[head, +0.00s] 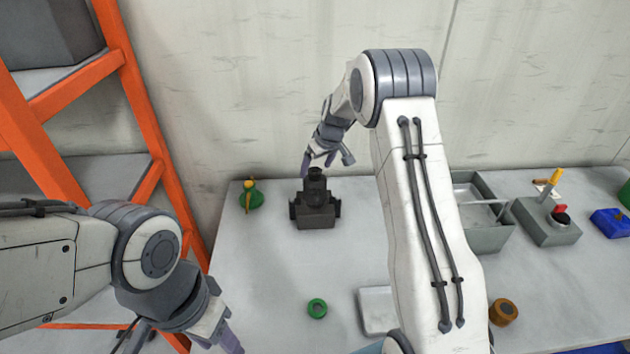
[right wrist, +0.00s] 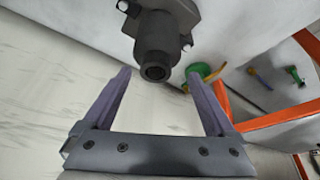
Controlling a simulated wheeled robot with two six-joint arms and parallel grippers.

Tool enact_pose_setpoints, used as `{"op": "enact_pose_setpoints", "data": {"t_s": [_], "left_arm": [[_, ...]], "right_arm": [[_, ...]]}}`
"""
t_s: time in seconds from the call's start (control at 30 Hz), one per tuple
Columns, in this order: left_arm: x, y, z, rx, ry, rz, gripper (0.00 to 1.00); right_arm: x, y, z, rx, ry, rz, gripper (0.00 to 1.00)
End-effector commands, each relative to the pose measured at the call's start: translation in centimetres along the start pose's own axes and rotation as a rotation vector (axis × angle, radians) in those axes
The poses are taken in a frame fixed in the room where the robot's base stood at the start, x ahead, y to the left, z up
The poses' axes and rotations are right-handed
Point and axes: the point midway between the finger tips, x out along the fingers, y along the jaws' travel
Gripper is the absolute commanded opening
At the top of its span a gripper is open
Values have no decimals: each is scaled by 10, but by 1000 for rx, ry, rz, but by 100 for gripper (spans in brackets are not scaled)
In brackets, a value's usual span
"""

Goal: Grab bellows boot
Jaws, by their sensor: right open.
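A black screw jack (head: 315,212) stands at the back of the table in the head view. A dark upright sleeve (head: 316,178), which looks like the bellows boot, tops it. In the right wrist view the sleeve (right wrist: 157,48) comes down from the top of the picture, its round open end near the line between the fingertips. My right gripper (head: 320,166) is open and empty, just above and behind the sleeve. I cannot tell whether its fingers touch it. My left gripper (head: 228,338) is at the bottom left, partly cut off, away from the jack.
A green part with a yellow piece (head: 250,196) stands left of the jack. A green ring (head: 317,308) lies in front. A grey bin (head: 483,236), a grey control box (head: 548,226) and a brown ring (head: 503,312) are at right. An orange rack (head: 150,110) stands at left.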

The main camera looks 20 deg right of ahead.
Motion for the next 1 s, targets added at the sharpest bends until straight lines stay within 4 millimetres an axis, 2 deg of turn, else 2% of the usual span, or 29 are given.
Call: {"op": "enact_pose_setpoints", "data": {"t_s": [0.17,0.33,0.63,0.77,0.8,0.87,0.9,1.0], "left_arm": [[-22,2,-1,0,0,0,50],[-28,2,-2,2,0,0,50],[-27,2,-2,2,0,0,50],[-27,2,-2,2,0,0,50],[-27,2,-2,2,0,0,50],[-27,2,-2,2,0,0,50],[-27,2,-2,2,0,0,50],[-27,2,-2,2,0,0,50]], "right_arm": [[20,6,2,3,-6,-2,91],[42,6,2,0,-3,-1,91],[47,6,3,0,-1,0,91],[47,6,3,0,-2,0,42],[47,6,3,0,-2,0,26],[47,6,3,0,-2,0,3],[46,6,2,0,-1,0,0],[46,6,2,0,-1,0,0]]}}
